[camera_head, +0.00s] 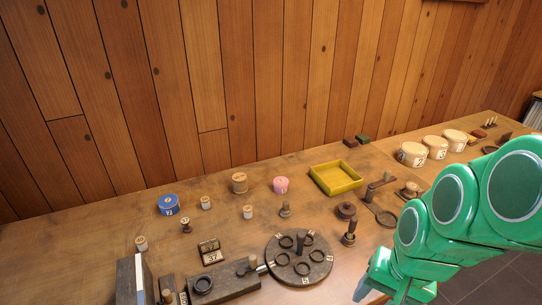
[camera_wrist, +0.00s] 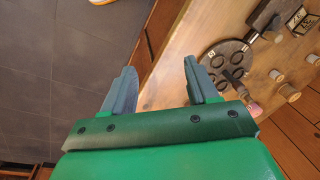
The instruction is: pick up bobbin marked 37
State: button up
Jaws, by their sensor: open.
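The plate also shows at the top right of the wrist view (camera_wrist: 297,21). Several small pale bobbins stand behind it, such as one beside the blue tin (camera_head: 205,203) and one further right (camera_head: 247,212). I cannot read a 37 on any bobbin. My gripper (camera_wrist: 160,70) is open and empty, off the table's front edge, far from the plate.
A blue tin (camera_head: 168,205), a pink spool (camera_head: 281,185) and a yellow tray (camera_head: 336,190) stand further back. Cream tins (camera_head: 435,147) are at the right. A dark wooden block (camera_head: 225,284) lies in front of the plate. Bare table lies left of the blue tin.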

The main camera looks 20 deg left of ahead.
jog(key=w+a+m+t+y, duration=0.1)
jog(key=w+a, duration=0.2)
jog(key=a, duration=0.3)
jog(key=w+a+f+m+y, duration=0.1)
jog(key=w+a+y, duration=0.15)
jog(key=a, duration=0.35)
jog(key=w+a+m+t+y, duration=0.1)
jog(key=w+a, duration=0.2)
jog(key=a, duration=0.3)
jog(key=m+t+y, duration=0.4)
jog(key=m+y, duration=0.1)
jog(key=m, duration=1)
send_over(186, 223)
jog(key=s+d, duration=0.2)
jog(key=d, duration=0.5)
notch_tip(186, 223, down, 6)
jog(key=a+f+m+t, duration=0.1)
jog(key=f+m, duration=0.1)
jog(key=a+f+m+t+h, duration=0.1)
jog(key=f+m, duration=0.1)
jog(key=f, duration=0.1)
jog(key=s+a+f+m+t, duration=0.1)
jog(key=a+f+m, duration=0.1)
jog(key=m, duration=0.1)
jog(key=shift+f+h, duration=0.35)
jog(key=shift+a+f+m+t, duration=0.1)
jog(key=shift+f+m+t, duration=0.2)
jog(key=shift+f+m, duration=0.35)
jog(key=shift+x, duration=3.85)
jog(key=shift+f, duration=0.2)
